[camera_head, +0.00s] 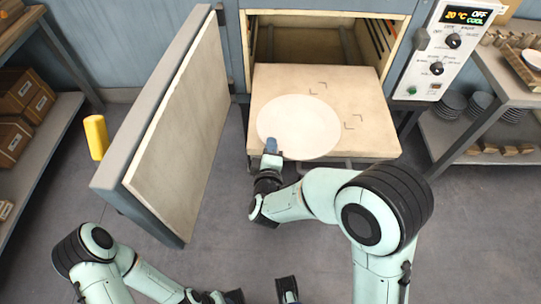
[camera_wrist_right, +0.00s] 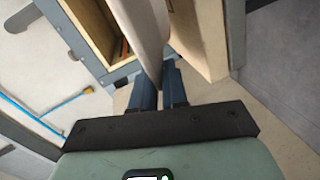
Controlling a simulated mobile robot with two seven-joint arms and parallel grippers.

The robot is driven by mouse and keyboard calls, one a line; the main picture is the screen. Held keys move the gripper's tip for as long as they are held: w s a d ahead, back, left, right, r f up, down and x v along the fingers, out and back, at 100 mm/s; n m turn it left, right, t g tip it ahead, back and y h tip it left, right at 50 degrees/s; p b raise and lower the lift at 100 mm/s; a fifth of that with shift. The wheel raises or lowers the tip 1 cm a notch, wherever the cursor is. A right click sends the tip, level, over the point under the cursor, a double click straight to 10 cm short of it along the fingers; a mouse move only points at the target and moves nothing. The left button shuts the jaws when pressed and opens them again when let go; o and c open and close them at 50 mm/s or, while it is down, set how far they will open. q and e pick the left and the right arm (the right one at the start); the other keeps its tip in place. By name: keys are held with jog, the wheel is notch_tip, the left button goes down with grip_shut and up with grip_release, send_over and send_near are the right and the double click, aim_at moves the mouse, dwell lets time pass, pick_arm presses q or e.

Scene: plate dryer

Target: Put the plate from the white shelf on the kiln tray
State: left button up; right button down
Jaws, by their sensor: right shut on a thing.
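The plate (camera_head: 300,126) is a pale round disc. In the head view it overlaps the front left of the beige kiln tray (camera_head: 368,85), which is pulled out of the open kiln. My right gripper (camera_head: 271,147) is shut on the plate's near left edge. The right wrist view shows the plate (camera_wrist_right: 142,32) nearly edge-on between the two blue fingers (camera_wrist_right: 160,82). I cannot tell whether the plate touches the tray. My left arm is at the bottom left; its gripper (camera_head: 235,297) is partly cut off by the frame edge, and its opening is unclear.
The thick kiln door (camera_head: 180,120) stands open left of the tray. The control panel (camera_head: 446,45) is at the kiln's right. A right-hand shelf holds stacked dark plates (camera_head: 452,104); a left shelf holds boxes (camera_head: 24,92). A yellow cylinder (camera_head: 96,136) is behind the door.

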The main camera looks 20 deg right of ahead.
pick_arm(q)
jog(key=shift+w+f+b, duration=0.2)
jog(key=shift+f+b, duration=0.25)
pick_arm(e)
notch_tip(320, 180, down, 3)
jog(key=shift+f, duration=0.1)
jog(key=c, duration=1.1)
grip_release()
jog(key=shift+f, duration=0.1)
jog(key=shift+c, duration=0.2)
pick_arm(q)
jog(key=f+b, duration=0.1)
jog(key=w+f+b, duration=0.1)
jog(key=b, duration=0.1)
jog(key=shift+w+f+t, duration=0.1)
jog(key=shift+f+t, duration=0.2)
jog(key=shift+f, duration=0.1)
pick_arm(e)
jog(key=v, duration=1.2)
